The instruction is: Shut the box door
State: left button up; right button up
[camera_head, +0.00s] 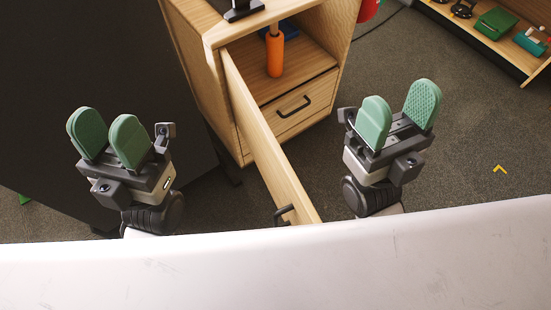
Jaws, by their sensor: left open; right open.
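A wooden box (211,75) stands at the top middle of the head view. Its door (262,150) is swung open and reaches down toward me, seen nearly edge-on. A dark handle (284,213) sits near the door's free end. Below the box's open compartment is a drawer (315,98) with a black handle, and the drawer is shut. My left gripper (108,135) is open and empty, left of the door and apart from it. My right gripper (399,113) is open and empty, right of the door and apart from it.
An orange-handled tool (275,52) stands inside the compartment. A dark panel (75,60) fills the left side. A wooden shelf (470,32) with a green box (495,23) is at the upper right. A white surface, probably mine, crosses the bottom.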

aim_at(295, 207)
jog(key=k+j+z, duration=0.15)
jog(key=k+j, duration=0.25)
jog(key=k+j+z, duration=0.1)
jog(key=k+j, duration=0.25)
jog(key=k, duration=0.15)
